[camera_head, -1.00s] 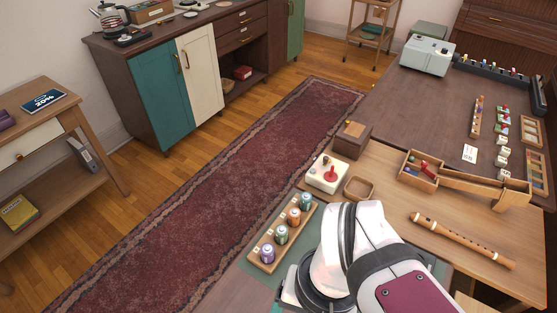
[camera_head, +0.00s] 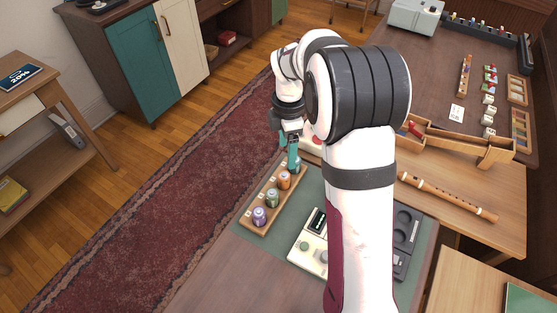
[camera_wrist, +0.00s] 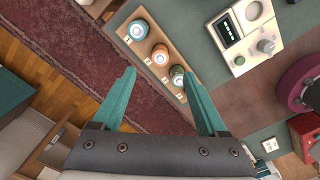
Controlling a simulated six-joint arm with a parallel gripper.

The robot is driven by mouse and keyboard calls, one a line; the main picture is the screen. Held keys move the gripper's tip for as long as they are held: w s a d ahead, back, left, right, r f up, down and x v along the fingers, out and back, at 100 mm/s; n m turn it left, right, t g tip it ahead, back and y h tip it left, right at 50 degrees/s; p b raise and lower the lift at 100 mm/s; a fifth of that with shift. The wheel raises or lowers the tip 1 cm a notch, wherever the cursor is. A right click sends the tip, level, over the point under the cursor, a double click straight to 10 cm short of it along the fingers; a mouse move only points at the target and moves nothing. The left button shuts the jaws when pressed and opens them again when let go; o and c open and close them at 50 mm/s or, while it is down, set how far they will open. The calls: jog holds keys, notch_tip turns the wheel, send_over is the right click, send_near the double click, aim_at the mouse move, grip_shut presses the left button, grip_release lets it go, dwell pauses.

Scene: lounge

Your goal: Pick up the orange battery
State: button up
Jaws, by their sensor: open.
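The orange battery (camera_head: 284,180) stands upright in a wooden rack (camera_head: 249,224), between a blue-green battery (camera_head: 296,166) and a green battery (camera_head: 272,197). A purple battery (camera_head: 259,216) stands at the near end. My gripper (camera_head: 288,150) is open and empty above the far end of the rack. In the wrist view, the orange battery (camera_wrist: 160,54) shows beyond the gap between the teal fingertips (camera_wrist: 160,73), apart from both. The blue-green (camera_wrist: 138,31) and green (camera_wrist: 178,75) batteries flank it. The purple battery is not visible there; the right finger covers that part.
A cream device with a small display (camera_head: 307,243) lies right of the rack on a green mat. A wooden flute (camera_head: 450,198) and an open wooden box (camera_head: 412,130) are further right. My arm hides part of the table. The red rug (camera_head: 150,225) lies left of the table.

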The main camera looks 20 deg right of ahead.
aim_at(284, 175)
jog(key=f, duration=1.1)
jog(key=shift+a, duration=0.3)
grip_shut()
